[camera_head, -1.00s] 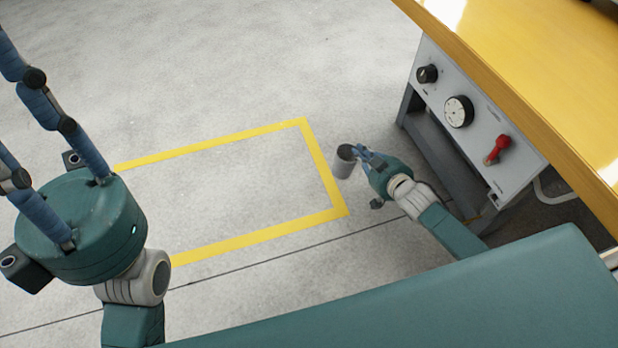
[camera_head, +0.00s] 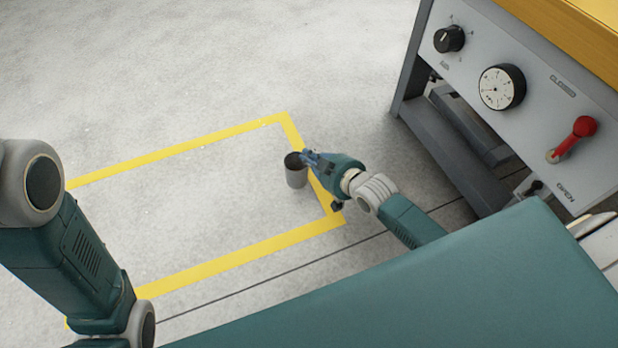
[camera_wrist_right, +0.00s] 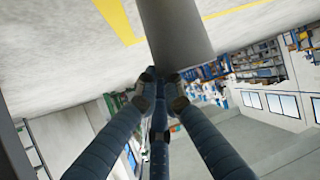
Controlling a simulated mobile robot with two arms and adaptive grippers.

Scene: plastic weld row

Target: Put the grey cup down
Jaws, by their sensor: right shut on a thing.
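The grey cup (camera_head: 296,176) is a small upright cylinder with a dark open top. In the head view it shows over the right part of the yellow-outlined floor rectangle (camera_head: 168,275). My right gripper (camera_head: 306,160) is shut on the cup near its rim. In the right wrist view the cup (camera_wrist_right: 176,32) fills the top middle, with the fingertips of the right gripper (camera_wrist_right: 161,88) against it. I cannot tell whether the cup's base touches the floor. My left arm shows at the lower left of the head view, but its fingers are out of view.
A grey machine panel (camera_head: 530,120) with black knobs and a red lever (camera_head: 572,140) stands at the right, under a yellow top (camera_head: 585,25). The concrete floor inside the yellow outline is clear left of the cup.

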